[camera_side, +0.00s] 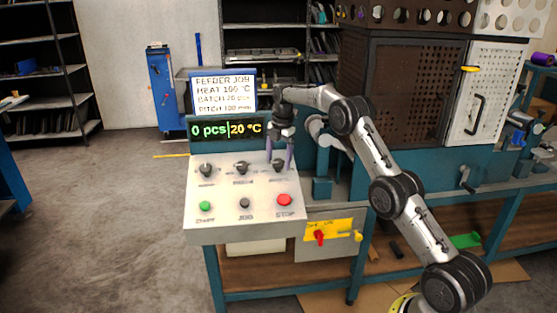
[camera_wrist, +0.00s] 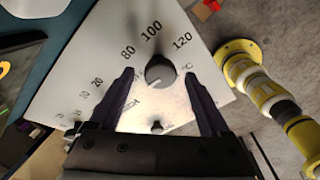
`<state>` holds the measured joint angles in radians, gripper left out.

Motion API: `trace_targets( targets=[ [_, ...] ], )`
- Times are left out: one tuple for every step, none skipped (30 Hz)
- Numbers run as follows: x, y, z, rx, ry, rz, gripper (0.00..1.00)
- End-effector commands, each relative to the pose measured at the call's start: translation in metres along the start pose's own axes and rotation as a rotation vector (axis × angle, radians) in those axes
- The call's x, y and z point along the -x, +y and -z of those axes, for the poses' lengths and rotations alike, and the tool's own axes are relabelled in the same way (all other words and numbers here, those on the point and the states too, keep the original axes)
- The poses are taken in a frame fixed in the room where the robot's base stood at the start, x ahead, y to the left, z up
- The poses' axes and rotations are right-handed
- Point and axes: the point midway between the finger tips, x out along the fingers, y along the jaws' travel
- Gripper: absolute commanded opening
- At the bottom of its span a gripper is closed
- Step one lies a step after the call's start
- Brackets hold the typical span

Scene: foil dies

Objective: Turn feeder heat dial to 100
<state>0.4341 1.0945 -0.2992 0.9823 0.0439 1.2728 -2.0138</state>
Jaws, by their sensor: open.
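The feeder control panel (camera_side: 240,222) shows three black dials in its upper row. My gripper (camera_side: 279,168) points down over the right-hand dial (camera_side: 279,165), one purple finger on each side. In the wrist view my gripper (camera_wrist: 159,74) is open, and the round dark knob (camera_wrist: 160,70) lies between the fingertips with visible gaps. A white mark on the knob points to the lower left of the picture. The numbers 80, 100 and 120 and °C are printed around it. The display (camera_side: 227,130) reads 0 pcs and 20 °C.
A job sign (camera_side: 224,91) above the display reads heat 100 °C. A green button (camera_side: 205,206), a dark button (camera_side: 244,203) and a red stop button (camera_side: 284,200) sit below the dials. A red switch (camera_side: 320,237) on a yellow plate is lower right. Open floor lies left.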

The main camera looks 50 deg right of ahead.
Motion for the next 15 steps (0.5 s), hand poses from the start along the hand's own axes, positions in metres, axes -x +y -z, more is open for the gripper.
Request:
trace_targets(
  targets=[
    [-0.0029, -0.0002, 0.0004, 0.0, 0.001, 0.001, 0.81],
    [-0.004, -0.0002, 0.0003, 0.0, 0.001, 0.001, 0.81],
    [-0.0049, -0.0002, 0.0003, 0.0, 0.0, 0.001, 0.81],
    [-0.0053, -0.0002, 0.0003, 0.0, 0.0, 0.0, 0.81],
    [-0.0055, -0.0001, 0.0002, 0.0, 0.0, 0.0, 0.81],
    [-0.0056, -0.0001, 0.0002, 0.0, 0.0, 0.0, 0.81],
    [-0.0055, -0.0001, 0.0002, 0.0, 0.0, 0.0, 0.81],
    [-0.0055, -0.0001, 0.0002, 0.0, 0.0, 0.0, 0.81],
    [-0.0054, -0.0001, 0.0002, 0.0, 0.0, 0.0, 0.81],
    [-0.0054, -0.0001, 0.0001, 0.0, 0.0, 0.0, 0.81],
    [-0.0054, -0.0001, 0.0001, 0.0, 0.0, 0.0, 0.81],
    [-0.0053, -0.0001, 0.0001, 0.0, 0.0, 0.0, 0.73],
    [-0.0053, -0.0001, 0.0001, 0.0, 0.0, 0.0, 0.68],
    [-0.0052, -0.0001, 0.0001, 0.0, 0.0, 0.0, 0.63],
    [-0.0052, -0.0002, 0.0, 0.0, 0.0, 0.0, 0.55]
  ],
)
